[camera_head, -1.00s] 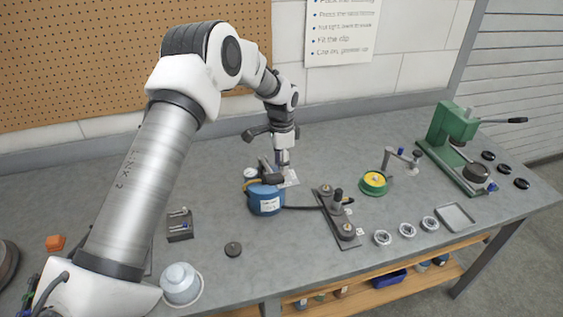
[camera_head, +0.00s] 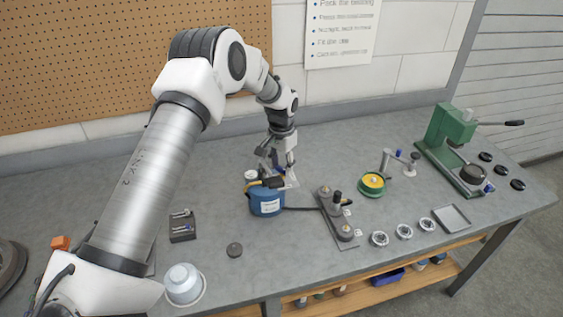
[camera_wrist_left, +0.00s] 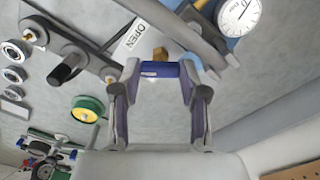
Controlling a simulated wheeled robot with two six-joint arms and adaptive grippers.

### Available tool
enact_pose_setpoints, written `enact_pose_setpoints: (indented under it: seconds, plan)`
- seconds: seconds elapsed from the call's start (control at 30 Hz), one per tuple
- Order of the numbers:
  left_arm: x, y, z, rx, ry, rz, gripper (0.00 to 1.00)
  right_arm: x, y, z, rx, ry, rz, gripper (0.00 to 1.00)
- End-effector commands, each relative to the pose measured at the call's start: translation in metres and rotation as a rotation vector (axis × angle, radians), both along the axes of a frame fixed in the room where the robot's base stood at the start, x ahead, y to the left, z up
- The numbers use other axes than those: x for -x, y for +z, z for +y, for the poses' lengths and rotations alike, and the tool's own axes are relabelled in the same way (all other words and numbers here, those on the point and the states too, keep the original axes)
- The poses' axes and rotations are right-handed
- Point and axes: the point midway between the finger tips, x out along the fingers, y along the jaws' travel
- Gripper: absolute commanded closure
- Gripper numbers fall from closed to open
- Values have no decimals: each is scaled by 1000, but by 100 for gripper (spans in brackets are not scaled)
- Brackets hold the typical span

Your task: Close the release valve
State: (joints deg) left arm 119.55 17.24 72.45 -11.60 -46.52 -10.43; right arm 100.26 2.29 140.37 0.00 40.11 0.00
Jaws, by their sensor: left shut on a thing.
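The blue hand pump (camera_head: 265,203) stands mid-bench with a round dial gauge (camera_head: 251,175), which also shows in the left wrist view (camera_wrist_left: 239,14). A white tag reading OPEN (camera_wrist_left: 143,35) lies beside a small brass fitting (camera_wrist_left: 160,53) on the pump. My left gripper (camera_head: 278,172) is over the back of the pump. In the left wrist view its fingers (camera_wrist_left: 158,78) are shut on a blue valve handle (camera_wrist_left: 158,69) in front of the brass fitting. The head view hides this contact behind the fingers. My right gripper is not in view.
A hose runs right from the pump to a grey plate with posts (camera_head: 338,215). A green and yellow round part (camera_head: 371,184) and a green press (camera_head: 455,140) stand farther right.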

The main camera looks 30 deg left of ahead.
Motion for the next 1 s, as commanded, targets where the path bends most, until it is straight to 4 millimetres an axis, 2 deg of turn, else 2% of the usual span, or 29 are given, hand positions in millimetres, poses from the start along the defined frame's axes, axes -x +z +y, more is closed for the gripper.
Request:
enact_pose_setpoints:
  seconds: [0.7, 1.0]
  plan:
    - [2, -1, -1, 0, 662, 7, 91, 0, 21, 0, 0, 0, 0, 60]
    - [2, -2, -1, -1, 848, 7, 91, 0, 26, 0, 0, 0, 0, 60]
